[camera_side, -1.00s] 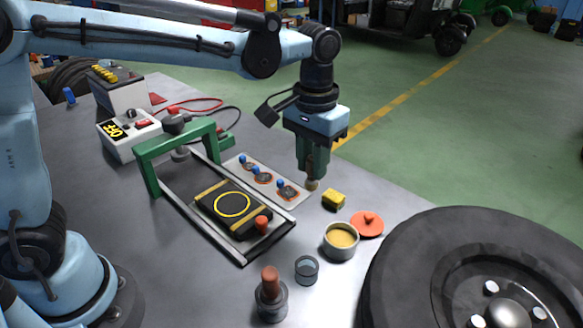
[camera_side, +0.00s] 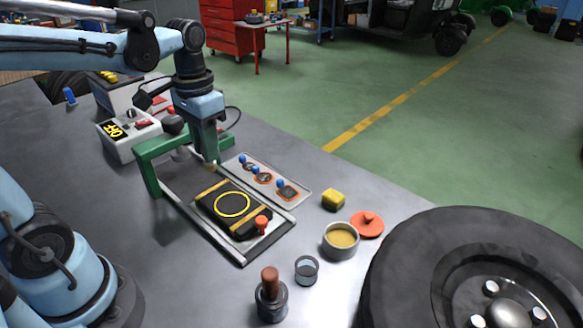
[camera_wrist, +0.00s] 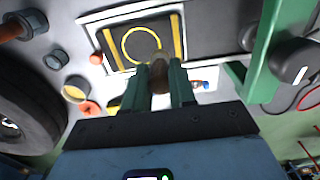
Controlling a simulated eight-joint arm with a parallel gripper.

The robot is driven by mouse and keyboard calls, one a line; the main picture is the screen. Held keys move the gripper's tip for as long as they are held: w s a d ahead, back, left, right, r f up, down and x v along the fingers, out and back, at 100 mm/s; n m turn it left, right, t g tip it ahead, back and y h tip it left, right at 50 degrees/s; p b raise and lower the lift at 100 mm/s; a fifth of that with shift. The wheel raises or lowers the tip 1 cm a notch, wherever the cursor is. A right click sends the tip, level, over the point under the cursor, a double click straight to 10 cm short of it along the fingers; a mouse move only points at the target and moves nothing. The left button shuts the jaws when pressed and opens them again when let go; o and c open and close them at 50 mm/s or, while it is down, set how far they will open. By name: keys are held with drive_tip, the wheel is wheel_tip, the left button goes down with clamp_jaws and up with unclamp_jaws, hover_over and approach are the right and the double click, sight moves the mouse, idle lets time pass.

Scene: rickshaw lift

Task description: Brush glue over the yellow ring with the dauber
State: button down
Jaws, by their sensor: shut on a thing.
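The yellow ring (camera_side: 232,204) is marked on a black pad with yellow strips (camera_side: 213,190), which lies in a metal-railed frame. The ring also shows in the wrist view (camera_wrist: 141,45), just beyond my fingertips. My gripper (camera_side: 209,160) is above the back end of the pad, behind the ring in the side view. It is shut on the dauber, whose pale tip (camera_side: 210,166) shows below the fingers; the dauber also shows in the wrist view (camera_wrist: 159,75). Whether the tip touches the pad I cannot tell. An open pot of yellowish glue (camera_side: 341,240) stands to the right.
A green arch (camera_side: 150,165) spans the frame's back end, close to my gripper. A tray with blue-knobbed patches (camera_side: 297,199) lies right of the frame.

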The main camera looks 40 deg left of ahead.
sight(215, 168)
drive_tip(key=shift+f, duration=3.5)
drive_tip(key=shift+d+f, duration=0.2)
drive_tip(key=shift+d, duration=0.55)
drive_tip(key=shift+d+r, duration=0.2)
drive_tip(key=shift+d, duration=2.8)
drive_tip(key=shift+w+d, duration=0.15)
drive_tip(key=shift+d, duration=0.05)
drive_tip(key=shift+w+a, duration=0.4)
drive_tip(key=shift+a, duration=0.1)
drive_tip(key=shift+a+r, duration=0.15)
drive_tip(key=shift+a, duration=1.55)
drive_tip(key=shift+a+r, duration=0.1)
drive_tip(key=shift+a, duration=1.6)
drive_tip(key=shift+w, duration=0.25)
drive_tip(key=shift+w+d, duration=0.1)
drive_tip(key=shift+w, duration=0.2)
drive_tip(key=shift+s+d+r, duration=0.1)
drive_tip(key=shift+d+r, duration=0.05)
drive_tip(key=shift+d, duration=1.75)
drive_tip(key=shift+d+r, duration=0.15)
drive_tip(key=shift+d, duration=1.75)
wheel_tip(215, 168, up, 6)
drive_tip(key=shift+r, duration=0.25)
